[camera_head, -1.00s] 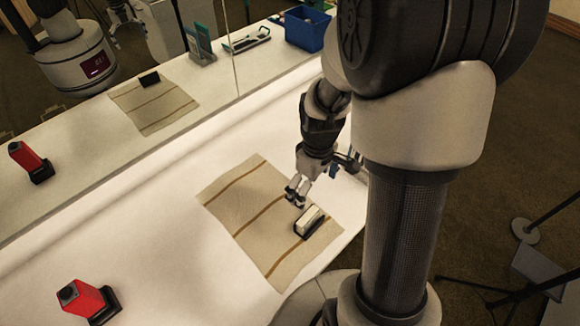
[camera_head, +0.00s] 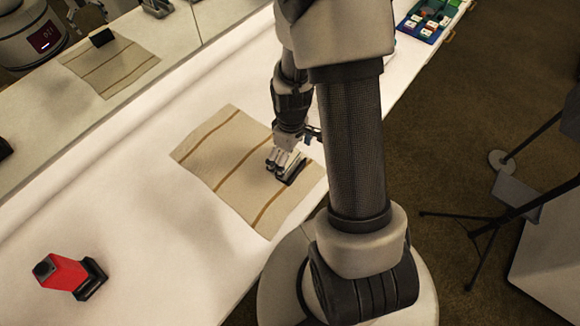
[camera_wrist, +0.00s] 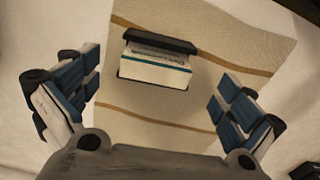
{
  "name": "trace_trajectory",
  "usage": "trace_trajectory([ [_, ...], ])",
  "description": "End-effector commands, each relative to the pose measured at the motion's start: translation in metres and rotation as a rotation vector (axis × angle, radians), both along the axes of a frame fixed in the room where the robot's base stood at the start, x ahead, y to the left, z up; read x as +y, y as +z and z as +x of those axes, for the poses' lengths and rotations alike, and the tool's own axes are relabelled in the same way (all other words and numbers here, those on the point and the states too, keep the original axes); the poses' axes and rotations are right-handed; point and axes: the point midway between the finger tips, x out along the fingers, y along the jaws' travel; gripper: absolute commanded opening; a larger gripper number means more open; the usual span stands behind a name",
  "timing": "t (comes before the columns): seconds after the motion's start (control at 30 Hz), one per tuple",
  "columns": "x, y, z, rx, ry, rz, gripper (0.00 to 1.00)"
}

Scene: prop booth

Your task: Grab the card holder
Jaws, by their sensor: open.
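The card holder (camera_head: 295,171) is a small black holder with a block of white cards in it. It stands on the beige striped cloth (camera_head: 222,150), near the cloth's right side. My gripper (camera_head: 277,163) is low over the cloth, right beside the holder, and partly covers it in the head view. In the wrist view, the holder's black rim and the cards (camera_wrist: 155,67) show between and beyond the two spread blue-padded fingers of my gripper (camera_wrist: 157,85). The fingers are open and apart from the holder, with nothing between their pads.
A red device on a black base (camera_head: 68,275) stands at the table's lower left. A green and blue tray with small pieces (camera_head: 428,22) is at the far right end. A mirror (camera_head: 125,40) runs along the back.

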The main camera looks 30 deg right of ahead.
Motion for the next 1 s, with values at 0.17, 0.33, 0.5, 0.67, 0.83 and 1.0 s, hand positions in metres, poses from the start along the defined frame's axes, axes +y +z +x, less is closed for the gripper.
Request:
trace_trajectory([
  [0.17, -0.003, -0.032, 0.001, 0.003, 0.0, 0.001, 1.0],
  [0.33, -0.003, -0.037, 0.002, 0.0, 0.0, 0.0, 1.0],
  [0.5, -0.003, -0.036, 0.002, 0.0, -0.001, 0.0, 0.97],
  [0.67, -0.003, -0.036, 0.002, 0.0, -0.001, 0.0, 0.86],
  [0.83, -0.003, -0.036, 0.002, 0.0, -0.001, 0.0, 0.75],
  [1.0, -0.003, -0.036, 0.002, 0.0, -0.001, 0.0, 0.63],
])
